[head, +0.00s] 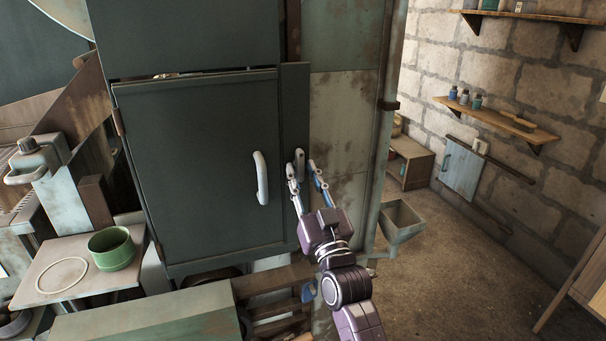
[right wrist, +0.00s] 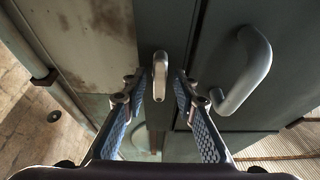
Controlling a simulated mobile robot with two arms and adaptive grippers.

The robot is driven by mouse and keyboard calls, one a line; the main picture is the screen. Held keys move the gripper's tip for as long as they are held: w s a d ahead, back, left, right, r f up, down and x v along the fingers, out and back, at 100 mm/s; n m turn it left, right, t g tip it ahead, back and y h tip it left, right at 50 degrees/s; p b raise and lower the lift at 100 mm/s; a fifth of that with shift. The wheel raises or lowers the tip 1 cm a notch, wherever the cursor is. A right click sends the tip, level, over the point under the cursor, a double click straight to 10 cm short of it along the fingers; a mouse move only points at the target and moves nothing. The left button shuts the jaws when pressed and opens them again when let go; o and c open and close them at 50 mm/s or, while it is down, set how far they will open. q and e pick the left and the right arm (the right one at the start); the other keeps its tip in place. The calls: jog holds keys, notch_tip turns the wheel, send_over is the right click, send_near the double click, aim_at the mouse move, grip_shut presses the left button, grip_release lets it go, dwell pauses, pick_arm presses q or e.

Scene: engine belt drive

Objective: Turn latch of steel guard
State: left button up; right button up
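The steel guard (head: 205,165) is a dark green hinged door that looks closed, with hinges on its left edge. A pale curved handle (head: 261,178) sits near its right side; the handle also shows in the right wrist view (right wrist: 250,72). The latch (head: 299,161) is a small light grey lever on the strip right of the handle, standing about upright. My right gripper (head: 304,172) is open at the latch. In the right wrist view the latch (right wrist: 159,76) lies between the two spread fingertips, with gaps showing on both sides. My left gripper is not in view.
A small table (head: 95,255) with a green pot (head: 112,248) and a thin ring (head: 62,278) stands at lower left. A grey bin (head: 400,220) hangs right of my right arm. The floor (head: 450,270) at right is clear.

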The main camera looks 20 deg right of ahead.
jog(key=shift+s, duration=0.1)
jog(key=v, duration=1.1)
jog(key=shift+s+f, duration=0.2)
jog(key=shift+s, duration=0.15)
